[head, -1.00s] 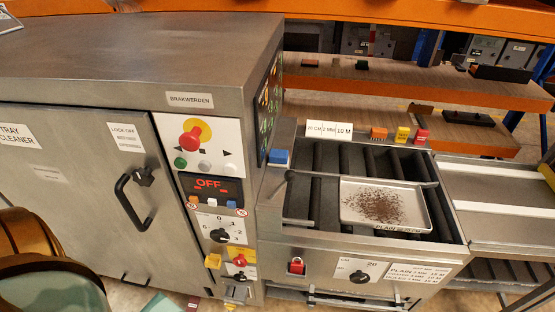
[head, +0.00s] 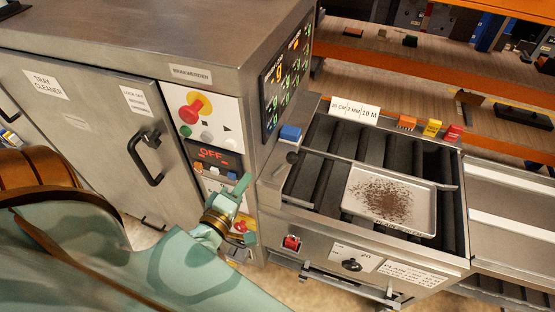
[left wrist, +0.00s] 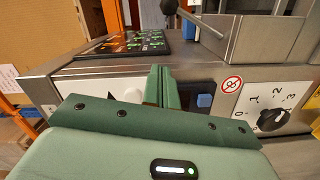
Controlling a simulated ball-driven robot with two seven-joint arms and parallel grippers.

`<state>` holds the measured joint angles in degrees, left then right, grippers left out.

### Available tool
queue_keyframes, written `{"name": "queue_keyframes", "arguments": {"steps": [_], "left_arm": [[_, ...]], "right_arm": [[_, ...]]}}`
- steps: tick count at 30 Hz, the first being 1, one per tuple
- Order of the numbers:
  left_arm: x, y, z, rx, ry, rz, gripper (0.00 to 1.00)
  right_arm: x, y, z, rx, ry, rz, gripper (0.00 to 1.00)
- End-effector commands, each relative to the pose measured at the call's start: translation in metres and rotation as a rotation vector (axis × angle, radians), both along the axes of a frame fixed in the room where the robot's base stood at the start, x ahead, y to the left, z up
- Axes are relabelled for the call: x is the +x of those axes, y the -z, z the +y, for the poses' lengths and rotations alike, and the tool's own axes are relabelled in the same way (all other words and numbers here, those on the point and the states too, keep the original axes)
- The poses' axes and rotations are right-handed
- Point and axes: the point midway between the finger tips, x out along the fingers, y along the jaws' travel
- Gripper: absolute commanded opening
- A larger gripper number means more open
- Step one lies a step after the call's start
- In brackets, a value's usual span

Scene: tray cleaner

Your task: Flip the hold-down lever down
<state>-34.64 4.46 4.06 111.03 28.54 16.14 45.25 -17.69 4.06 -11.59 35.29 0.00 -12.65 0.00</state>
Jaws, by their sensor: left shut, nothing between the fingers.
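The hold-down lever (head: 376,168) is a thin metal bar lying across the roller bed, over the edge of the tray. Its dark ball knob (head: 291,157) is at the left end, beside the blue block. The knob also shows at the top of the left wrist view (left wrist: 169,6), with the rod slanting down to the right. The tray (head: 431,214) holds a heap of brown crumbs. My left gripper (head: 243,184) is shut and empty, in front of the control panel, left of the knob and apart from it. Its green fingers show in the left wrist view (left wrist: 162,84). My right gripper is not in view.
The control panel (head: 212,128) has a red mushroom button, an OFF display and a rotary dial (left wrist: 271,119). A blue block (head: 290,133) stands on the bed's left rim. Orange shelving stands behind.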

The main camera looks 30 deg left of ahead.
Motion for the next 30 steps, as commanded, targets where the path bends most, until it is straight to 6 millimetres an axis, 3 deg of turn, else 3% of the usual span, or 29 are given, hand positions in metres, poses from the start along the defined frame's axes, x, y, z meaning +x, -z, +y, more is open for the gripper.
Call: {"name": "queue_keyframes", "arguments": {"steps": [5,17,24,30], "left_arm": [[0.017,-0.001,0.002,0.001,0.000,-0.003,0.00],[0.099,0.002,0.014,0.002,0.000,-0.002,0.00],[0.110,0.011,-0.014,0.000,-0.001,0.002,0.00],[0.113,0.013,-0.021,0.002,0.000,0.002,0.00]], "right_arm": [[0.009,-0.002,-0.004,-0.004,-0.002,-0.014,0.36],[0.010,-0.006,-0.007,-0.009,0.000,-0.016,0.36],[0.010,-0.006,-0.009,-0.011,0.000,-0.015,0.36],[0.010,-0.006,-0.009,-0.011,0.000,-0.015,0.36]]}}
